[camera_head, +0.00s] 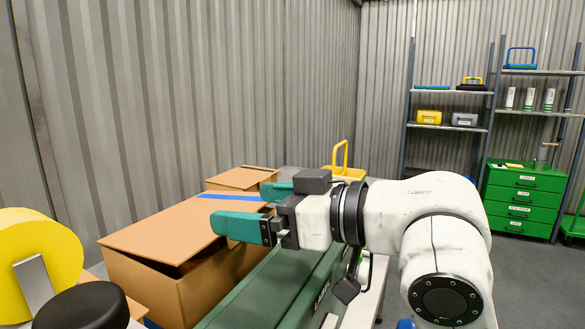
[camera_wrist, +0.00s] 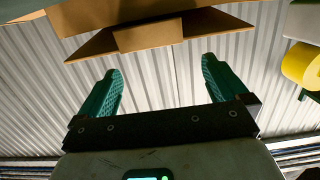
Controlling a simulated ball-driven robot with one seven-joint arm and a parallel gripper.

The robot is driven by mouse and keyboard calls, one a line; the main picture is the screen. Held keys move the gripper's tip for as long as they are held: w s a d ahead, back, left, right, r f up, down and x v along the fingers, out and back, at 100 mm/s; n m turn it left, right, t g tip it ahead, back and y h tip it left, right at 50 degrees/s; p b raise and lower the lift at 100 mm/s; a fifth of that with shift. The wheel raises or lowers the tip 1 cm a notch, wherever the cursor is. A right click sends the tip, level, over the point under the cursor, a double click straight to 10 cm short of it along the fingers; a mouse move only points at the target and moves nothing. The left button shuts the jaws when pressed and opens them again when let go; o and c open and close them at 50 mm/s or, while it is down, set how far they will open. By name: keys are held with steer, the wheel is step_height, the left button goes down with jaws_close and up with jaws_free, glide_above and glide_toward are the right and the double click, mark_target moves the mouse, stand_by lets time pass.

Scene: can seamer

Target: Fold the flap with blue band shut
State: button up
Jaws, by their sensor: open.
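An open cardboard box (camera_head: 205,285) stands left of centre in the head view. A broad brown flap (camera_head: 165,232) extends over its top, with a dark gap beneath its near edge. A blue band (camera_head: 222,191) crosses the cardboard near the flap's far end, partly hidden by my gripper. My gripper (camera_head: 242,205) is open and empty, with teal fingers pointing left above the box's right side. In the wrist view, my gripper (camera_wrist: 161,65) shows spread fingers with nothing between them. Cardboard flaps (camera_wrist: 147,34) lie beyond the fingertips; no blue shows there.
A green conveyor (camera_head: 265,295) runs beside the box on the right. A yellow roll (camera_head: 45,262) and a black rounded part (camera_head: 82,306) are at the near left. More cardboard (camera_head: 240,178) and a yellow-handled item (camera_head: 343,165) lie behind. Shelves (camera_head: 447,128) and green drawers (camera_head: 523,197) stand far right.

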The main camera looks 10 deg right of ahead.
steer(key=s+d+r+b, duration=0.2)
steer(key=s+r+b, duration=0.4)
steer(key=s+r, duration=0.3)
steer(key=shift+s+d+b, duration=0.15)
steer(key=shift+s+b, duration=0.2)
steer(key=shift+s, duration=1.65)
steer(key=shift+d+f, duration=0.1)
